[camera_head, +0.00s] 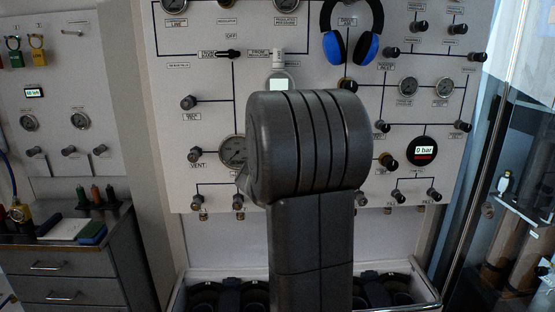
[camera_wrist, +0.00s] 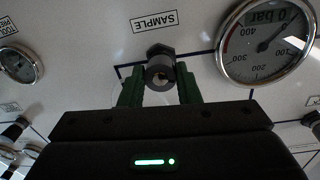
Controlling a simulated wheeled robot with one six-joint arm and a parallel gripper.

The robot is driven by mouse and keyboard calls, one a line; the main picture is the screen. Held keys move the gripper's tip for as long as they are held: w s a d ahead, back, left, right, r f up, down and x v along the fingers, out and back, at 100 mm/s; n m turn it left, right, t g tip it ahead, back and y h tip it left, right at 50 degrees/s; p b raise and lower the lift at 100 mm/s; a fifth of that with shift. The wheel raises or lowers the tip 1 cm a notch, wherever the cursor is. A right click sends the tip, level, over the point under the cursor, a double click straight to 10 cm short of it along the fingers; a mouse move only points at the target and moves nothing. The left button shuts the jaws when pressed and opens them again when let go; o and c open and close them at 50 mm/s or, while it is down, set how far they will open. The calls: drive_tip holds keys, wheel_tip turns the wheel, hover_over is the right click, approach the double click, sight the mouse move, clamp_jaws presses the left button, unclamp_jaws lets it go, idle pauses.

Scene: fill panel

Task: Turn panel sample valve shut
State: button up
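In the wrist view, the sample valve (camera_wrist: 160,63) is a dark round knob with a paler end, on the white panel just below the SAMPLE label (camera_wrist: 155,20). My gripper (camera_wrist: 160,84) has two green fingers, one on each side of the knob. The fingers stand apart, with a slight gap showing on the left; contact on the right is unclear. In the head view my own arm covers the middle of the panel (camera_head: 205,130), and neither my gripper nor the sample valve can be made out there.
A large gauge (camera_wrist: 266,42) sits right of the valve in the wrist view, and a smaller gauge (camera_wrist: 20,63) is at left. In the head view, blue headphones (camera_head: 351,45) hang high on the panel. A digital display (camera_head: 423,150) reads 0 bar. Drawers (camera_head: 60,270) stand at left.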

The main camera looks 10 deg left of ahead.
drive_tip(key=c, duration=0.3)
drive_tip(key=shift+m, duration=0.3)
drive_tip(key=m+b, duration=0.2)
drive_tip(key=m, duration=0.4)
drive_tip(key=m+b, duration=0.3)
drive_tip(key=m, duration=0.3)
drive_tip(key=shift+r+m+g+y, duration=0.1)
drive_tip(key=shift+m+g+y, duration=0.2)
drive_tip(key=shift+g, duration=0.1)
drive_tip(key=o, duration=0.9)
